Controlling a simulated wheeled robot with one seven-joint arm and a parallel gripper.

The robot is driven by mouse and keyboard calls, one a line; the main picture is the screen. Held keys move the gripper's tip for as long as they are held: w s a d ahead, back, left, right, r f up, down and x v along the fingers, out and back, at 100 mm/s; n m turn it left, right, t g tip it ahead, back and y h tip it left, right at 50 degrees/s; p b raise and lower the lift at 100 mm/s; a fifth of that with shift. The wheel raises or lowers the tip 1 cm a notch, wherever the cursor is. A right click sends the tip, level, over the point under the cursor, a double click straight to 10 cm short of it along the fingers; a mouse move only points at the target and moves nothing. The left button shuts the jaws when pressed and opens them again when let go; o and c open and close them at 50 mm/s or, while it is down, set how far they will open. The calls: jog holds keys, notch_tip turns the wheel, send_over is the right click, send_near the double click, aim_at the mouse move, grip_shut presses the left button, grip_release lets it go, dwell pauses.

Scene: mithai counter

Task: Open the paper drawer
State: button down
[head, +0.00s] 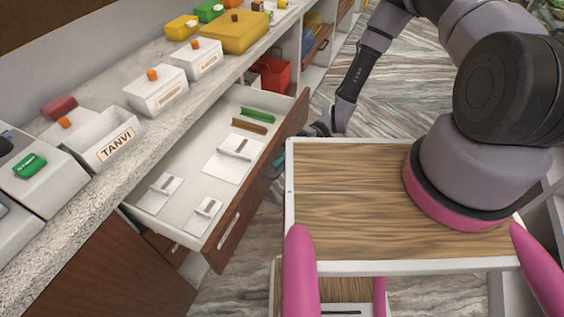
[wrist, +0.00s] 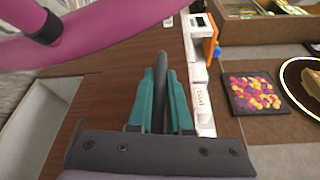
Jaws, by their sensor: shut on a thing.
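The paper drawer (head: 190,222) is pulled out from under the counter in the head view, its wooden front facing right. Inside lie white pads or sheets with small clips, plus a green strip (head: 258,113) and a brown strip (head: 249,127). My gripper (head: 279,165) is at the outer face of the drawer front, partly hidden behind the wooden tray top. In the wrist view my gripper's teal fingers (wrist: 160,95) are shut on a dark bar handle (wrist: 160,72), which runs between them. A pale slot-shaped fitting (head: 229,230) shows on the drawer front nearer the camera.
The stone counter (head: 125,150) above the drawer holds white boxes, including one labelled TANVI (head: 105,143), and yellow boxes (head: 235,32). A red bin (head: 271,73) stands on a shelf beyond the drawer. Marbled floor (head: 400,95) is open to the right.

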jog(key=c, duration=0.8)
grip_release()
jog(key=shift+c, duration=0.2)
jog(key=f+v, duration=0.1)
jog(key=v, duration=0.9)
jog(key=shift+w+d+r, duration=0.3)
jog(key=shift+w+r, duration=0.1)
jog(key=shift+r, duration=0.05)
